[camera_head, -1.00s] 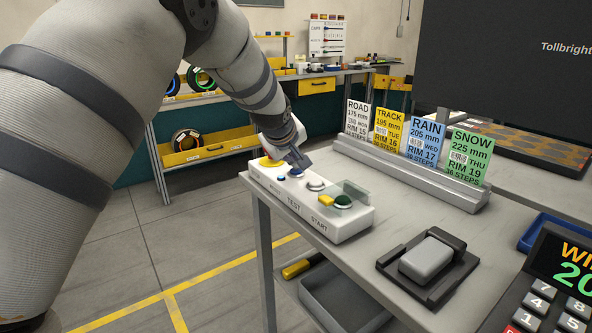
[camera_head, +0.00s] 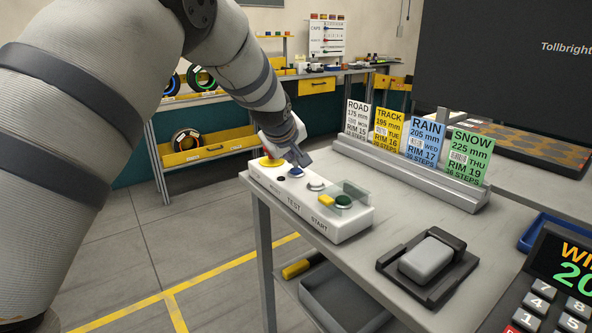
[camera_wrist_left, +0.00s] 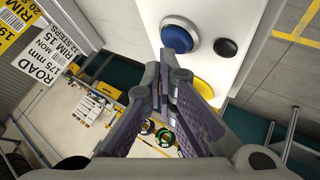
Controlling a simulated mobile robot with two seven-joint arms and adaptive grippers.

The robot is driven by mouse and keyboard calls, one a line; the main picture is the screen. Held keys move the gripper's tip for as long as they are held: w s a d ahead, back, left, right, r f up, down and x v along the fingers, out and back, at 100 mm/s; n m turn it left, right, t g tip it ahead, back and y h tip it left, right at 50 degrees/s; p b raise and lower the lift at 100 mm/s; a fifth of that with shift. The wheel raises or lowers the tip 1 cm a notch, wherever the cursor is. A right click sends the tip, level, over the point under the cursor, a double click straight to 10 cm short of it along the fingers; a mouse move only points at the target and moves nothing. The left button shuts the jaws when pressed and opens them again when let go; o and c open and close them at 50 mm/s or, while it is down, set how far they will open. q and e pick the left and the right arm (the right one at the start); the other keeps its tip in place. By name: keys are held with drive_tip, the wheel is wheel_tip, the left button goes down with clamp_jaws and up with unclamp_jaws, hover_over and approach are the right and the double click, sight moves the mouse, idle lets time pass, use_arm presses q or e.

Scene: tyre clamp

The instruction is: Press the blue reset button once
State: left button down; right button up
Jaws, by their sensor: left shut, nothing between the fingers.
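The blue button (camera_head: 296,172) sits on the white control box (camera_head: 347,231), between a yellow-ringed red button (camera_head: 270,162) and a pale one (camera_head: 316,185). In the left wrist view the blue button (camera_wrist_left: 181,31) is just beyond my fingertips, which overlap its lower edge. My left gripper (camera_head: 303,161) is shut and empty, right above and behind the button. I cannot tell whether the tips touch it. A small round spot (camera_head: 281,179) in front of the button is dark. My right gripper is not in view.
A card rack (camera_head: 410,172) stands behind. A black holder with a grey block (camera_head: 426,260) and a keypad (camera_head: 552,290) are to the right.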

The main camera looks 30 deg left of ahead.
sight(292, 169)
use_arm(q)
drive_tip(key=shift+r, duration=0.35)
drive_tip(key=shift+r, duration=0.1)
drive_tip(key=shift+r, duration=2.45)
drive_tip(key=shift+f, duration=0.1)
